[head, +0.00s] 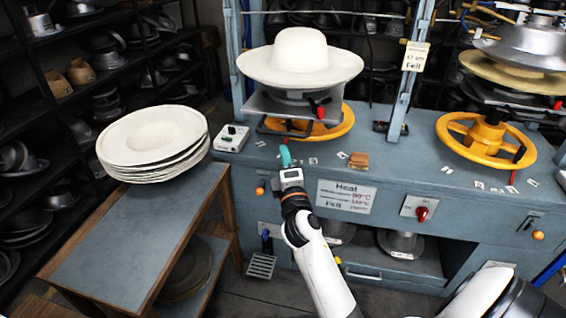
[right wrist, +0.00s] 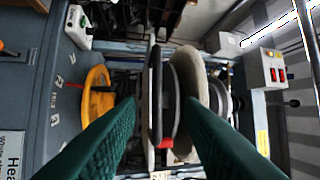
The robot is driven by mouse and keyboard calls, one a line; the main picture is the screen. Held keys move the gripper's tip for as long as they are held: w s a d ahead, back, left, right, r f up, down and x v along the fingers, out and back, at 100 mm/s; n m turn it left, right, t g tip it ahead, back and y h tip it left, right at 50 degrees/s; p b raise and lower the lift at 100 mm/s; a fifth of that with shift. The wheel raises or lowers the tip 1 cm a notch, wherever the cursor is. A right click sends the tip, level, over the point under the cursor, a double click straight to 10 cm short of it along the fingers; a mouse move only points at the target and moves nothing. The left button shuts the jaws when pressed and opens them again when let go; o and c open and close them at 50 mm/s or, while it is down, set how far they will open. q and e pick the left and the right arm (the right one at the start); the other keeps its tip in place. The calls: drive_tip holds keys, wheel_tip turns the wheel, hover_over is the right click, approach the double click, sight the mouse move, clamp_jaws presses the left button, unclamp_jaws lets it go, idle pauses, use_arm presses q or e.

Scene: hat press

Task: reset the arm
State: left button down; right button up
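My right gripper (head: 285,156) is in front of the left hat press, just over the front edge of the blue-grey bench. In the head view its fingers overlap. In the right wrist view its two green fingers (right wrist: 160,104) stand apart with nothing gripped between them. A white felt hat (head: 300,55) sits on the press above a yellow handwheel (head: 310,122). The handwheel also shows in the right wrist view (right wrist: 97,92), left of the fingers. My left gripper is in neither view.
A stack of white hat blanks (head: 153,140) lies on a side table (head: 120,230) at the left. A second press with a yellow wheel (head: 486,138) stands at the right. A control box (head: 231,138) and a small brown block (head: 358,160) sit on the bench.

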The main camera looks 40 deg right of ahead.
drive_tip(key=a+f+m+g+y, duration=0.1)
drive_tip(key=a+f+g+y, duration=0.1)
drive_tip(key=f, duration=0.8)
drive_tip(key=a+f+g+y, duration=0.2)
drive_tip(key=a+f, duration=0.1)
drive_tip(key=f, duration=0.7)
drive_tip(key=s+a+f+m+g+y, duration=0.25)
drive_tip(key=s+f, duration=0.35)
drive_tip(key=f, duration=0.5)
drive_tip(key=s+a+f+m+g+y, duration=0.1)
drive_tip(key=s+a+f+g, duration=0.15)
drive_tip(key=s+f, duration=0.6)
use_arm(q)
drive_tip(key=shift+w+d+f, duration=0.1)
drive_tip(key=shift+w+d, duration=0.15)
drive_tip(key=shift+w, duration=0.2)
use_arm(e)
drive_tip(key=s+a+f+m+g, duration=0.1)
drive_tip(key=s+f+m+g, duration=0.1)
drive_tip(key=s+f, duration=0.5)
drive_tip(key=s+a+f+m+g, duration=0.1)
drive_tip(key=s+f, duration=0.6)
drive_tip(key=s, duration=0.8)
drive_tip(key=s+a+f+m+g+y, duration=0.1)
drive_tip(key=s+f+m+g, duration=0.3)
drive_tip(key=s+f, duration=0.4)
drive_tip(key=s+g, duration=0.1)
drive_tip(key=s, duration=0.2)
drive_tip(key=shift+s, duration=0.4)
